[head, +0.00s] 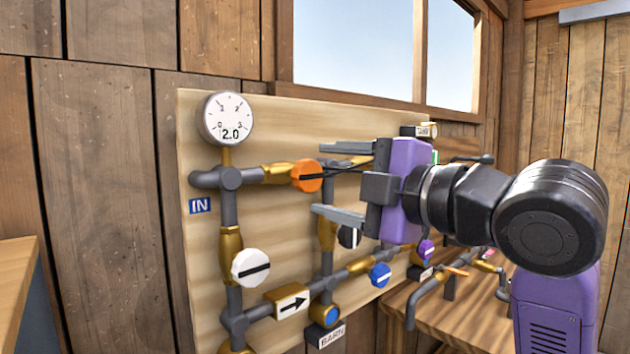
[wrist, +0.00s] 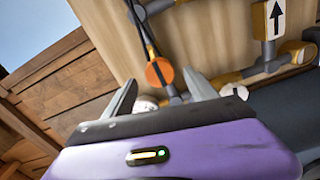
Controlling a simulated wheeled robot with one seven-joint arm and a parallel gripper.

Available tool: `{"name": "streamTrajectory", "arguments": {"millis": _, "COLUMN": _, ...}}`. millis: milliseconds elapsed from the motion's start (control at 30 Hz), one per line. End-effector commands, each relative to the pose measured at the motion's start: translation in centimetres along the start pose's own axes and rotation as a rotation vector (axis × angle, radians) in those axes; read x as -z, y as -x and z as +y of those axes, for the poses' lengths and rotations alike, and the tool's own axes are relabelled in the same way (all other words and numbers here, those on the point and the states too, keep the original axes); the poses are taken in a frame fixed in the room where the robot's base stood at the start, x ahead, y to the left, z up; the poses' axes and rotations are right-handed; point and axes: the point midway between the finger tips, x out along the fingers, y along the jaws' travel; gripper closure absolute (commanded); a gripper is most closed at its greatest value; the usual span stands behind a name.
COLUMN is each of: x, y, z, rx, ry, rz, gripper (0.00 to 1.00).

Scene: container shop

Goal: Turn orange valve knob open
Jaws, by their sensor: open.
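The orange valve knob (head: 307,176) is a round disc with a dark bar across its face. It sits on a brass valve in the upper pipe of the board, right of the IN corner. The bar looks roughly in line with that pipe in the head view. My gripper (head: 318,179) is open and empty, its two fingers pointing left toward the board, one above and one below the knob's level. In the wrist view the orange knob (wrist: 159,72) shows between and just beyond the fingertips (wrist: 160,82). I see no contact; the exact gap cannot be told.
A round gauge (head: 228,118) reading 2.0 stands above the pipe. A white knob (head: 250,268), a black knob (head: 348,237), a blue knob (head: 380,275) and a purple knob (head: 426,249) sit lower on the board. A wooden bench (head: 450,318) stands at lower right.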

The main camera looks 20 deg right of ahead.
Motion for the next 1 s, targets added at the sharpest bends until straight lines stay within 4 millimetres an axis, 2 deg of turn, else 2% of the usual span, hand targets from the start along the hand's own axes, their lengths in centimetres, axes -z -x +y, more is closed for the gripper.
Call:
{"name": "streamTrajectory", "arguments": {"millis": 100, "x": 0.0, "y": 1.7, "z": 0.0, "rx": -0.001, "ry": 0.002, "rz": 0.0, "gripper": 0.34}}
{"name": "streamTrajectory", "arguments": {"millis": 267, "x": 0.1, "y": 2.8, "z": -0.1, "rx": 0.0, "ry": 0.001, "rz": 0.001, "gripper": 0.34}}
{"name": "streamTrajectory", "arguments": {"millis": 833, "x": 0.0, "y": 2.9, "z": 0.0, "rx": 0.001, "ry": -0.011, "rz": 0.001, "gripper": 0.34}}
{"name": "streamTrajectory", "arguments": {"millis": 933, "x": 0.5, "y": 2.9, "z": 1.0, "rx": -0.04, "ry": -0.062, "rz": 0.019, "gripper": 0.34}}
{"name": "streamTrajectory", "arguments": {"millis": 1000, "x": 0.8, "y": 3.1, "z": 2.4, "rx": -0.098, "ry": -0.109, "rz": 0.036, "gripper": 0.34}}
